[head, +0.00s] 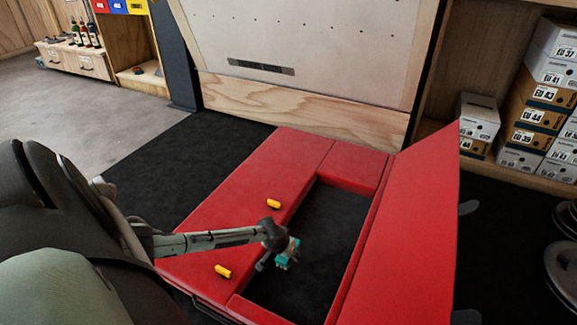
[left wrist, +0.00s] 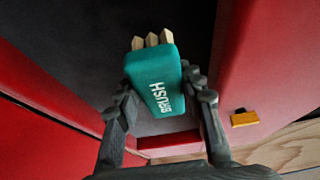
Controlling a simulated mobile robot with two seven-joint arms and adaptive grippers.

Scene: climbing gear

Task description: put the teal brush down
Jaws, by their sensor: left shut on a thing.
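The teal brush (head: 288,254), a block lettered BRUSH with pale wooden pegs at one end, is held by my left gripper (head: 279,249). It hangs over the dark opening in the red padded mat (head: 222,216). In the left wrist view the brush (left wrist: 155,80) sits between the two dark fingers of my left gripper (left wrist: 165,96), which are shut on it. I cannot tell its exact height above the dark surface. My right gripper is not in view.
Two small yellow pieces (head: 274,204) (head: 223,271) lie on the red mat left of the opening. A tilted red panel (head: 412,235) stands along its right side. A pale climbing board (head: 310,55) rises behind. Shoe boxes (head: 538,103) stand at right. The opening's dark floor (head: 318,235) looks clear.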

